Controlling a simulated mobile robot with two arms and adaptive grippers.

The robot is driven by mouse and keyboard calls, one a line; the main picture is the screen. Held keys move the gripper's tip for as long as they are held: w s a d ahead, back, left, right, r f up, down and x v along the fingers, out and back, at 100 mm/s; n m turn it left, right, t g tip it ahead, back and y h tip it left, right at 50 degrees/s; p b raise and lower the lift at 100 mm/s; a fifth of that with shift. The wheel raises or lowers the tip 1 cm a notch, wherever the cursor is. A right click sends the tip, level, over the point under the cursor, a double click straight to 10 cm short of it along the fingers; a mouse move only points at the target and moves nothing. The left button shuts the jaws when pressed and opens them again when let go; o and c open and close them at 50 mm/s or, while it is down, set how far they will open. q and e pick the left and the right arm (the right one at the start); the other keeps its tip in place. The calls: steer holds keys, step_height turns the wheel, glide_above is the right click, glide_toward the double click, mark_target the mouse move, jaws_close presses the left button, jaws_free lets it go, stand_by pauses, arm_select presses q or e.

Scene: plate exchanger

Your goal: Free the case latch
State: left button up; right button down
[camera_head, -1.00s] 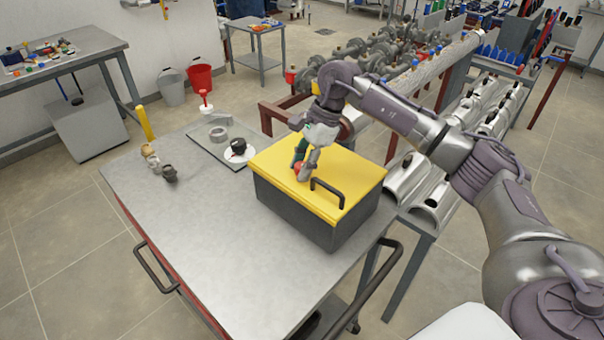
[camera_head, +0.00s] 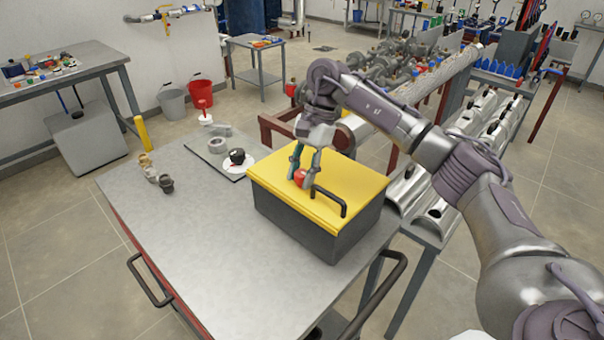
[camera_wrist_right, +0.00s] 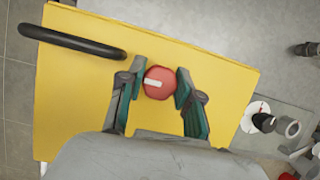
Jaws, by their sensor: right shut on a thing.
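The case (camera_head: 300,222) is a dark grey box with a yellow lid (camera_head: 262,176), standing on the metal table. A red round knob (camera_wrist_right: 158,83) with a white bar mark sits on the lid; I take it to be the latch. It also shows in the head view (camera_head: 299,177). My right gripper (camera_head: 304,178) is above the lid, pointing down, with its fingers shut on the red knob from both sides. The right gripper's fingertips also show in the right wrist view (camera_wrist_right: 158,88). The lid looks closed. My left gripper is not in view.
A black handle (camera_head: 329,203) arches over the lid beside the knob. A dark mat (camera_head: 203,151) with a grey ring and a white disc with a black part lies left of the case. Small fittings (camera_head: 165,184) stand farther left. The table's front is clear.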

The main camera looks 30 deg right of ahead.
steer(key=c, duration=0.8)
jaws_free()
steer(key=shift+o, duration=0.2)
